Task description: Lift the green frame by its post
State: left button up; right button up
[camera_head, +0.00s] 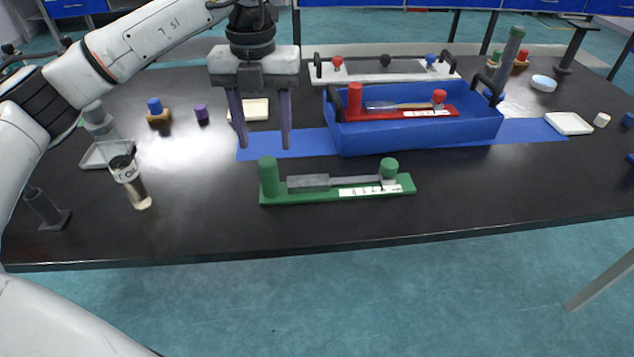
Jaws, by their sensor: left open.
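The green frame (337,193) lies on the black table near its front edge. It has a tall green post (268,177) at its left end and a green knob (389,168) at its right end. A grey tool (308,183) with a thin shaft lies along it, and a white label is on its front. My left gripper (266,145) is open and empty, pointing down above and slightly behind the post. I cannot tell exactly how far apart in depth they are. My right gripper is not in view.
A blue tray (420,134) holding a red frame (402,114) stands behind the green frame, on a blue mat (285,146). A white tray (375,72) is farther back. A glass jar (129,181) and a dark stand (45,207) are at left. The table's right front is clear.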

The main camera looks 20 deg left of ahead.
aim_at(267, 159)
pick_arm(q)
jog(key=f, duration=0.8)
jog(key=shift+s, duration=0.2)
grip_shut()
